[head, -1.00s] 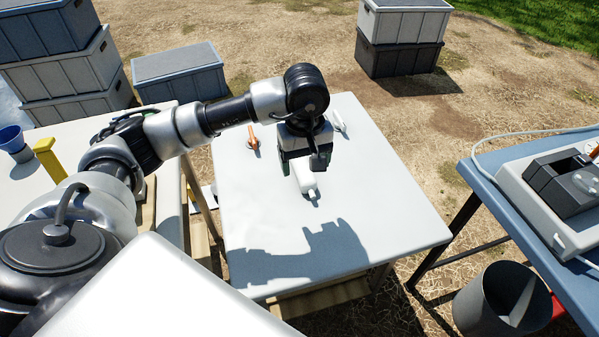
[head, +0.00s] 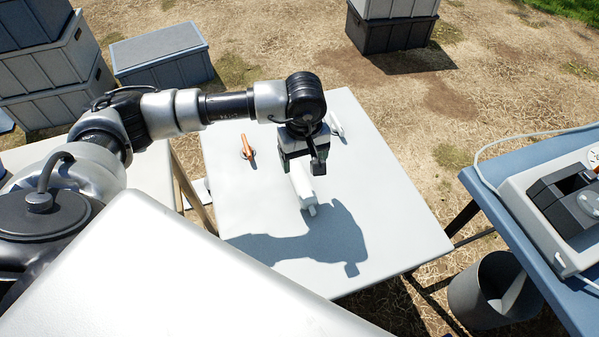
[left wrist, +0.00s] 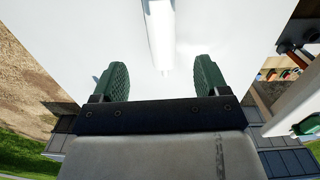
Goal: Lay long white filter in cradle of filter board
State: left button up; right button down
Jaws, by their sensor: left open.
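A long white filter (head: 303,187) lies on the pale table, its near end with a small nozzle showing below my left gripper. In the left wrist view the white filter (left wrist: 161,35) comes in from the top and ends between the fingers, with a gap on both sides. My left gripper (head: 297,163) is over the filter's far part and hides it; its green fingers are open (left wrist: 163,80). My right gripper is not in view.
On the pale table (head: 400,235) stand an orange-handled item (head: 246,148) and a small white item (head: 336,124). A blue table (head: 540,240) with a grey device (head: 550,205) is at right, a grey bin (head: 490,290) below it. The table's front right is clear.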

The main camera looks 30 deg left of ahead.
aim_at(302, 181)
pick_arm(q)
notch_tip(302, 181, down, 4)
jog(key=shift+s+d+r, duration=0.1)
jog(key=shift+s, duration=0.05)
notch_tip(302, 181, down, 6)
jog(key=shift+r, duration=0.1)
jog(key=c, duration=1.1)
jog(key=shift+r, duration=0.15)
